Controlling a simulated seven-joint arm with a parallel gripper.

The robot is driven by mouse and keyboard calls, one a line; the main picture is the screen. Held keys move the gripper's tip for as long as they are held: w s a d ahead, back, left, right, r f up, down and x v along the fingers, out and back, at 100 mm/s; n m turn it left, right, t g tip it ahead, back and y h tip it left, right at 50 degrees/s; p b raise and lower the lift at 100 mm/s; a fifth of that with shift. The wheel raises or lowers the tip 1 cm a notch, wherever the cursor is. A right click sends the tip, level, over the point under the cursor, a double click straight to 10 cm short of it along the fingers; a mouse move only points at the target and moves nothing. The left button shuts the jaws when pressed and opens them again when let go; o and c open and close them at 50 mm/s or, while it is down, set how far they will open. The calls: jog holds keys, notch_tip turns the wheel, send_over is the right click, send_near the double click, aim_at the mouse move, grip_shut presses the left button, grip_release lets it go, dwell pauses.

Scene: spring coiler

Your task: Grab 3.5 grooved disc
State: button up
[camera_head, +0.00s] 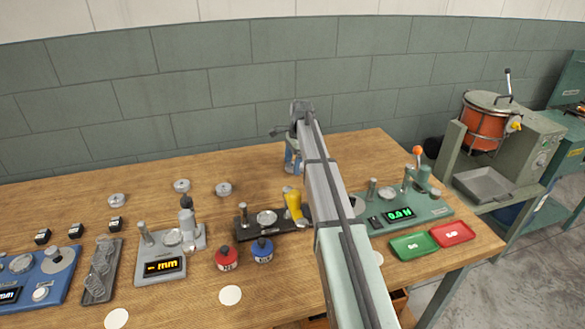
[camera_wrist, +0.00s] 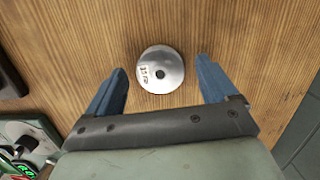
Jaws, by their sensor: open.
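A round silver grooved disc (camera_wrist: 172,83) with a small centre hole lies flat on the wooden table in the wrist view. It has a small engraved label that I cannot read surely. My gripper (camera_wrist: 161,66) is open, with one blue finger on each side of the disc and clear gaps to it. In the head view my gripper (camera_head: 292,162) is over the back of the table, and this disc is not seen there. Three similar silver discs, a left one (camera_head: 116,199), a middle one (camera_head: 182,185) and a right one (camera_head: 223,189), lie farther left; their labels are unreadable.
A green tester (camera_head: 410,208) with a lit display stands right of my arm, with green (camera_head: 411,246) and red (camera_head: 452,233) trays before it. A black fixture (camera_head: 266,230) with a yellow part stands left of my arm. The wood around the disc is clear.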

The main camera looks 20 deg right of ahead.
jog(key=c, duration=1.4)
jog(key=shift+r, duration=0.1)
